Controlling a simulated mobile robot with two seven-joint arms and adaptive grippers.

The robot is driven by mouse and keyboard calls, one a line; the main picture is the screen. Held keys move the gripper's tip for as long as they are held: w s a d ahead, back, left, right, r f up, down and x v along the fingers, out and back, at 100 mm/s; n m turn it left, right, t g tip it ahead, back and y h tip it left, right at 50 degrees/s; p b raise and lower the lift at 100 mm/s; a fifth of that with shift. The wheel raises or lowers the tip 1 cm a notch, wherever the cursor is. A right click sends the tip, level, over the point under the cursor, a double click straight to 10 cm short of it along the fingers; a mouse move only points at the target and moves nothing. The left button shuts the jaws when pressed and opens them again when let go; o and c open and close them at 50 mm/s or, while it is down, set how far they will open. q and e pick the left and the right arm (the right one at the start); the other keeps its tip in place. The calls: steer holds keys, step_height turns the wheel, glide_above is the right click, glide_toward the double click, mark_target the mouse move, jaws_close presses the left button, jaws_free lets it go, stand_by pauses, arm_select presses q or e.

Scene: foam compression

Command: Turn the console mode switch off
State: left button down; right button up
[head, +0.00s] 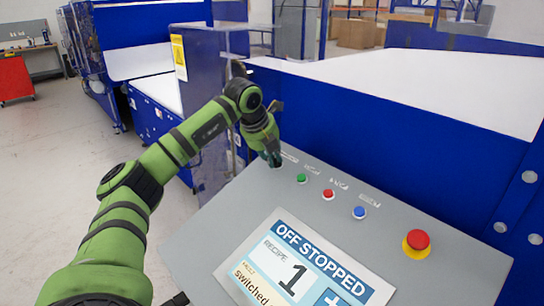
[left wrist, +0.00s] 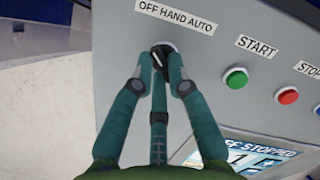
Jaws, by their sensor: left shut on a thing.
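The console (head: 215,240) is a grey sloped panel; its screen (head: 300,265) reads "OFF STOPPED". The mode switch (left wrist: 163,52) is a small dark knob below the "OFF HAND AUTO" label (left wrist: 175,18) in the left wrist view. My left gripper (left wrist: 162,56) has its fingers around the knob, shut on it. In the head view my left gripper (head: 271,157) is at the panel's top left corner and hides the switch. The knob's exact angle is hard to tell behind the fingers. My right gripper is not in view.
A green start button (head: 302,178), a red button (head: 328,194), a blue button (head: 360,212) and a red emergency stop on yellow (head: 417,243) run along the panel to the right. A blue machine wall (head: 400,130) rises behind the panel.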

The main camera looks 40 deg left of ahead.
arm_select(q)
steer(key=shift+w+a+r, duration=0.1)
steer(key=shift+r, duration=0.15)
steer(key=c, duration=1.2)
jaws_free()
steer(key=shift+f, duration=0.15)
steer(key=v, duration=1.2)
